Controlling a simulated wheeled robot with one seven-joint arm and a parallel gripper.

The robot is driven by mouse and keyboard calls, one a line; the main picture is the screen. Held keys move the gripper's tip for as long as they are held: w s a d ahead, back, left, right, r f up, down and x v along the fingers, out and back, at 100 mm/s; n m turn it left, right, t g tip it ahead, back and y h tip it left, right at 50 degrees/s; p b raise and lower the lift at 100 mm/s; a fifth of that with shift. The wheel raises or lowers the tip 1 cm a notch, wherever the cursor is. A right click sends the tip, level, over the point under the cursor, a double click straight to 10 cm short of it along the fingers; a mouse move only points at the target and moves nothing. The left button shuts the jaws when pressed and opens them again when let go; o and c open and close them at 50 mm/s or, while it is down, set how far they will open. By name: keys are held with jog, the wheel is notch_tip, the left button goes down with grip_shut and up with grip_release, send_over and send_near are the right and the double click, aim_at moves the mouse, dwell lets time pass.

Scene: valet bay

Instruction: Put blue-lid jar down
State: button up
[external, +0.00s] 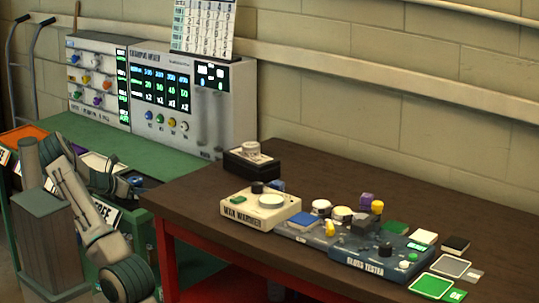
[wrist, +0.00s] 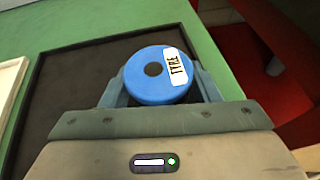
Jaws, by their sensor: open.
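The blue-lid jar (wrist: 150,88) shows from above in the wrist view, with a dark spot in the middle of its lid and a white label reading TYRE. It is over a dark, thin-rimmed tray (wrist: 60,105); whether its base touches the tray is hidden. My gripper (wrist: 160,80) is open, with one finger on each side of the jar; I cannot tell whether either finger touches it. In the external view my arm reaches low over the green bench at the left, and I cannot make out the jar there.
The green bench (external: 95,130) has other trays, including an orange one (external: 25,135), and a FREE sign (external: 104,211). A brown table (external: 390,200) to the right holds the wax warmer (external: 262,207), the gloss tester (external: 365,262) and several small items. A control panel stands behind.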

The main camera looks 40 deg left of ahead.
jog(key=shift+w+d+f, duration=0.1)
jog(key=shift+w, duration=0.35)
jog(key=shift+c, duration=0.4)
jog(key=c, duration=0.7)
jog(key=shift+c, duration=0.2)
